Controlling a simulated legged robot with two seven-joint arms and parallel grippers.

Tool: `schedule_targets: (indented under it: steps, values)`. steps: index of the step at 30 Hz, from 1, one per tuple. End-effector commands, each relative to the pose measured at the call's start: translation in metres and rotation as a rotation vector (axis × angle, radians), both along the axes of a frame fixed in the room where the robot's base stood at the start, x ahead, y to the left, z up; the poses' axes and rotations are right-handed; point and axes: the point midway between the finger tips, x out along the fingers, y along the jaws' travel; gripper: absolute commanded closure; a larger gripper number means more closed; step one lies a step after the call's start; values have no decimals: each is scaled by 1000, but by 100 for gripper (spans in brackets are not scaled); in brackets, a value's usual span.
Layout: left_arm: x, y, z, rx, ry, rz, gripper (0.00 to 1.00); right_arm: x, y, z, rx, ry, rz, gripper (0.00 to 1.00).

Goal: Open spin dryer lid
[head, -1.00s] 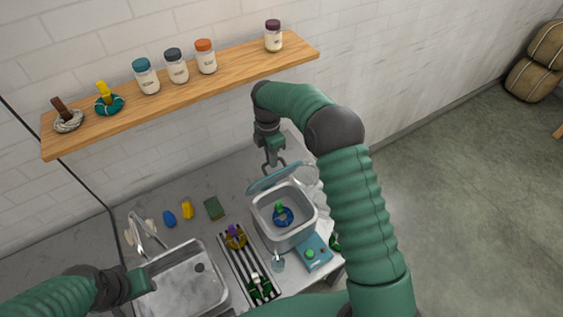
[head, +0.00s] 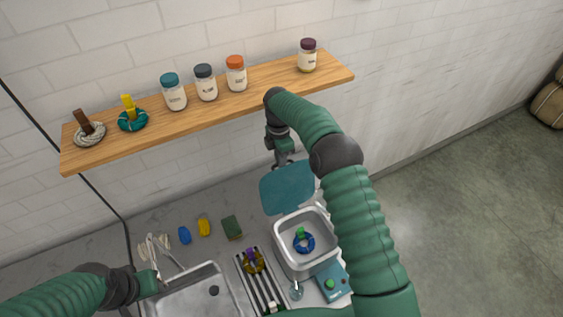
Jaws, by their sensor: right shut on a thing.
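The spin dryer (head: 277,250) is a grey square tub at the lower right of the counter. Its teal lid (head: 288,190) stands raised at the back, its broad face showing. A blue skein with a green piece (head: 304,243) lies inside the open tub. My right gripper (head: 284,162) is shut at the lid's upper back edge; its fingertips are partly hidden behind the lid, so the exact grip does not show. My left gripper (head: 150,283) is over the sink's left side, and its fingers are too small to read.
A sink (head: 195,295) with a tap is at lower left. A rack (head: 262,285) with a skein stands beside the dryer. A teal control box (head: 332,282) is at its front. A wooden shelf (head: 210,113) with jars and skeins hangs above. Sponges (head: 231,228) lie on the counter.

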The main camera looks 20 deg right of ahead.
Motion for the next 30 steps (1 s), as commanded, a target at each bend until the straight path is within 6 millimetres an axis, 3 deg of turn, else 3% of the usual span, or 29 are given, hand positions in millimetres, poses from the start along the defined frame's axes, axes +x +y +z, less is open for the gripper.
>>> schedule_targets:
  steps: [9, 10, 15, 24, 28, 30]
  values:
    - [0, 0, 0, 0, 0, 0, 64, 0, 3, 1, 5, -1, 4, 100]
    - [0, 0, 0, 0, 0, 0, 64, 0, 3, 1, 5, -2, 4, 88]
    - [0, 0, 0, 0, 0, 0, 64, 0, 3, 1, 4, -2, 3, 68]
    - [0, 0, -2, 0, 0, 0, 64, 1, 2, 5, 4, -5, 2, 68]
    - [0, 0, -13, 0, 0, 0, 64, 4, 2, 23, 3, -8, 2, 68]
    - [0, 0, -19, 0, 0, 0, 64, 6, 2, 41, 3, -10, 2, 68]
